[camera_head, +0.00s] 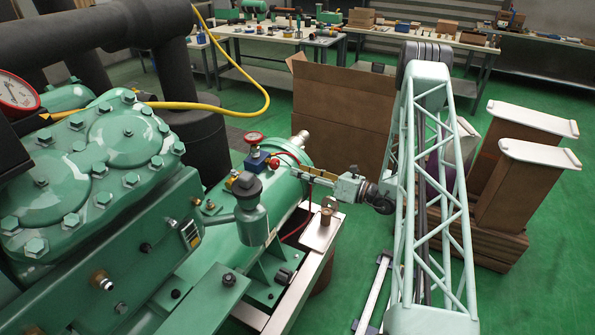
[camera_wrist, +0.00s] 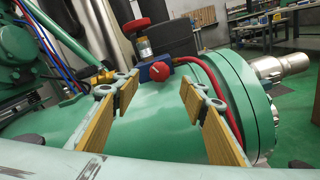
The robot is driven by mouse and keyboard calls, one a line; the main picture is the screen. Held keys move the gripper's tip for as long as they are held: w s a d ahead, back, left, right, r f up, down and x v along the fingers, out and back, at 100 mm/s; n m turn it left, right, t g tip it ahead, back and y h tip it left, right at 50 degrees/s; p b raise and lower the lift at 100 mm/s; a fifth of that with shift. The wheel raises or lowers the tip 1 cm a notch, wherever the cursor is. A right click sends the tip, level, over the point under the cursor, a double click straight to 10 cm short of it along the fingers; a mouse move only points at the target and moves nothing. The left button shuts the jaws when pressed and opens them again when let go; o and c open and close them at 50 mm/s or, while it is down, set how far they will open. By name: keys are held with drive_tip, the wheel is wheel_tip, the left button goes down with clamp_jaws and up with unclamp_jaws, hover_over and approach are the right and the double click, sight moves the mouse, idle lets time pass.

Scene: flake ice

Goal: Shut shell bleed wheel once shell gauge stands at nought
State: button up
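A small red wheel (camera_wrist: 160,71) faces my wrist camera on a blue valve block (camera_wrist: 180,77) atop the green shell; it also shows in the head view (camera_head: 275,162). A red-rimmed round fitting, apparently the shell gauge (camera_head: 254,138), stands above the block; its reading is too small to tell. In the wrist view its red back or side (camera_wrist: 137,27) shows above a brass body. My gripper (camera_wrist: 158,82) is open and empty, its yellow-padded fingers apart on either side of the wheel in view. In the head view my gripper (camera_head: 302,173) is right of the block; contact cannot be told.
A larger red-rimmed gauge (camera_head: 18,92) stands at the left edge. A green relief-like pot (camera_head: 250,210) stands in front of the valve block. A red hose (camera_wrist: 210,70) curves over the shell. Cardboard boxes (camera_head: 340,115) and crates (camera_head: 520,175) stand behind and right of my arm.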

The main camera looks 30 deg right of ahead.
sight(278, 164)
drive_tip(key=shift+s+d+r+n+p, duration=0.1)
drive_tip(key=shift+s+n+p, duration=0.15)
drive_tip(key=shift+n+p, duration=0.65)
drive_tip(key=shift+s+d+f+n+p, duration=0.1)
drive_tip(key=shift+s+n+p, duration=0.15)
drive_tip(key=shift+n, duration=1.25)
drive_tip(key=shift+s+r+n+p, duration=0.1)
drive_tip(key=shift+s+n+p, duration=0.1)
drive_tip(key=shift+n+p, duration=0.75)
drive_tip(key=shift+n+b, duration=0.25)
drive_tip(key=shift+b, duration=0.05)
drive_tip(key=shift+w+a, duration=0.1)
drive_tip(key=shift+b+x, duration=0.6)
drive_tip(key=shift+x, duration=6.1)
drive_tip(key=shift+w, duration=0.1)
